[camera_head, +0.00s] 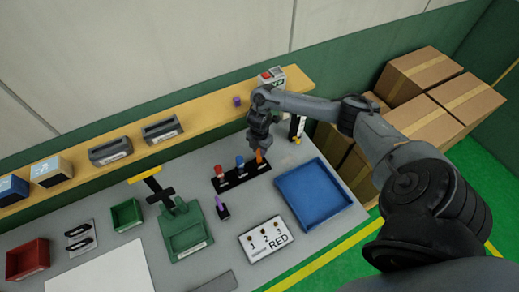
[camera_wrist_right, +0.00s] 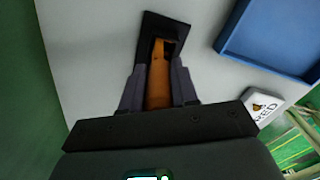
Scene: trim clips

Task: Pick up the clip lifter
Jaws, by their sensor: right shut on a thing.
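An orange-handled tool (camera_head: 260,157), which I take to be the clip lifter, stands at the right end of a black rack (camera_head: 231,181). My right gripper (camera_head: 259,143) is over it from above. In the right wrist view the orange tool (camera_wrist_right: 158,78) lies between the two dark fingers of the right gripper (camera_wrist_right: 158,90), which are shut on it. Its lower end is at the black rack (camera_wrist_right: 152,25), and I cannot tell whether it is still seated there. A red-handled tool (camera_head: 219,170) and a blue-handled tool (camera_head: 239,161) stand beside it. My left gripper is not in view.
A purple-topped item (camera_head: 222,208) and a green fixture (camera_head: 185,230) stand to the left. A wooden shelf (camera_head: 210,115) runs behind. Cardboard boxes (camera_head: 420,70) are beyond the table.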

